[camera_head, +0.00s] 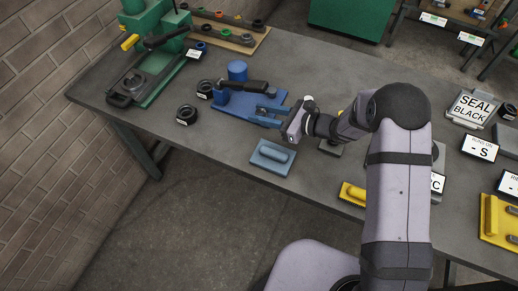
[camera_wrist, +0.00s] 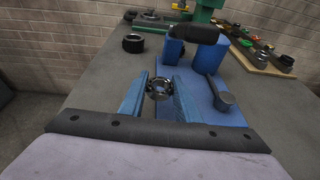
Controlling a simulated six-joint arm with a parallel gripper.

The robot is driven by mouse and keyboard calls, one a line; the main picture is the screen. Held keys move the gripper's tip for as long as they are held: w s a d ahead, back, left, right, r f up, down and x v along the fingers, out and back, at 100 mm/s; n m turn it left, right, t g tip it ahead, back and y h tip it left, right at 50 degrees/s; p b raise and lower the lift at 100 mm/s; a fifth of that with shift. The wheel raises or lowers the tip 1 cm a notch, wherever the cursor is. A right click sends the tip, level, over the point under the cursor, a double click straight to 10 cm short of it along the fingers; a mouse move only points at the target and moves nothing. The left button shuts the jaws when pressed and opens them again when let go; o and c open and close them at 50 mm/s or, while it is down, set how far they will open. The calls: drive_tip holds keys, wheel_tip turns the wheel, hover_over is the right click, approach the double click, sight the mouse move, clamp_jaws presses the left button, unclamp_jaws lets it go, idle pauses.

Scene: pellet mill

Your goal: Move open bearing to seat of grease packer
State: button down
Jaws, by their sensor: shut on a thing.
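A shiny metal bearing with balls showing (camera_wrist: 159,88) sits between the blue fingers of my gripper (camera_wrist: 160,92) in the wrist view. The fingers are shut on it. In the head view my gripper (camera_head: 268,115) is at the right front end of a blue machine, which looks like the grease packer (camera_head: 238,101); the bearing cannot be made out there. The packer has a blue base, a blue cylinder and a black lever; it also shows in the wrist view (camera_wrist: 205,56). Its seat cannot be clearly told; the fingers and bearing hide part of the base.
Black rings (camera_head: 187,114) lie left of the packer. A green press (camera_head: 150,55) stands at the back left, beside a wooden rack (camera_head: 232,35) of parts. A blue-grey block with a handle (camera_head: 273,156) lies in front of my gripper. The left front tabletop is clear.

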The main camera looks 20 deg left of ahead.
sight(272, 90)
drive_tip(key=w+m+t, duration=0.1)
drive_tip(key=w, duration=0.3)
drive_tip(key=w+a+r+m+t+b, duration=0.1)
drive_tip(key=w+t, duration=0.1)
drive_tip(key=w, duration=0.2)
drive_tip(key=w+a+r+m+t+h+b, duration=0.1)
drive_tip(key=w, duration=0.4)
drive_tip(key=shift+w+a+r+m+t, duration=0.1)
drive_tip(key=shift+m+t, duration=0.3)
drive_tip(key=shift+b, duration=0.45)
drive_tip(key=shift+f+b, duration=0.65)
drive_tip(key=shift+b, duration=0.3)
drive_tip(key=shift+f+b, duration=0.55)
drive_tip(key=shift+b, duration=0.15)
drive_tip(key=shift+f, duration=0.15)
drive_tip(key=shift+f+b, duration=0.5)
drive_tip(key=shift+b, duration=0.25)
drive_tip(key=shift+f+b, duration=0.15)
drive_tip(key=shift+b, duration=0.35)
idle(0.4)
drive_tip(key=shift+c, duration=0.3)
unclamp_jaws()
drive_tip(key=shift+f, duration=0.15)
